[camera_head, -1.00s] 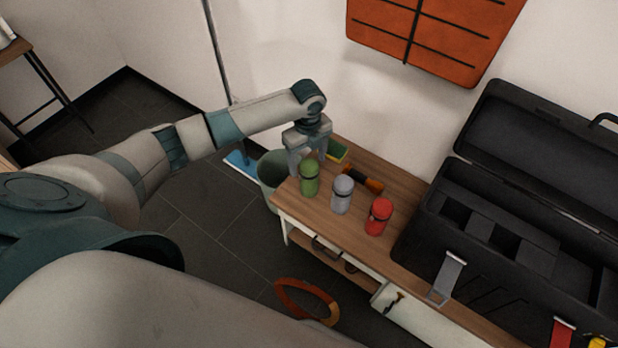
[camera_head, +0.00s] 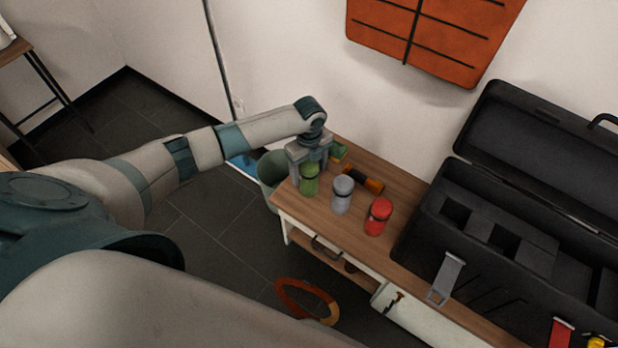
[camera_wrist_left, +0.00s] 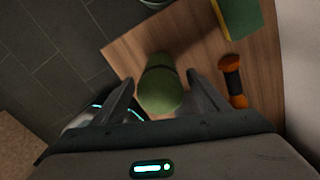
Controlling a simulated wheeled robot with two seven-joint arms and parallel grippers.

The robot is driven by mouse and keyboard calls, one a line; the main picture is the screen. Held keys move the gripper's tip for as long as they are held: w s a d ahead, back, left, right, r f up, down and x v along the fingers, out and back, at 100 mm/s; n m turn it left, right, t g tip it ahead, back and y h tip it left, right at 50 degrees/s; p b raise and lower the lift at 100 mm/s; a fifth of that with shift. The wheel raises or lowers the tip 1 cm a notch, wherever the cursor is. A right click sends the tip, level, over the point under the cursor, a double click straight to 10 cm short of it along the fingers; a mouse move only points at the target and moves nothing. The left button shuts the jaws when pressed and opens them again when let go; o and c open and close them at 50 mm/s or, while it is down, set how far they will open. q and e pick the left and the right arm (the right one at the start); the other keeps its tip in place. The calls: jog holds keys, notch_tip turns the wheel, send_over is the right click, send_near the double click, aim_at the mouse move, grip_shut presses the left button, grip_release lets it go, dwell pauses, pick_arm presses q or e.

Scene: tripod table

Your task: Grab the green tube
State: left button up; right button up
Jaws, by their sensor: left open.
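The green tube (camera_head: 309,181) stands on the wooden table near its left end in the head view. In the left wrist view the green tube (camera_wrist_left: 160,88) is between the two fingers of my left gripper (camera_wrist_left: 160,95), with a gap showing on each side. In the head view my left gripper (camera_head: 307,172) is at the tube, pointing down, with its fingers open and partly hidden behind the tube. My right gripper is not in view.
A grey tube (camera_head: 342,196) and a red tube (camera_head: 378,217) stand to the right on the table (camera_head: 335,228). Behind are an orange-black tool (camera_head: 370,183) and a green-yellow sponge (camera_head: 338,151). A large open black toolbox (camera_head: 500,235) fills the right end. A bin (camera_head: 268,172) stands left.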

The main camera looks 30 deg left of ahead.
pick_arm(q)
jog(key=shift+c, duration=0.4)
jog(key=c, duration=1.3)
jog(key=shift+r, duration=0.1)
notch_tip(320, 180, up, 10)
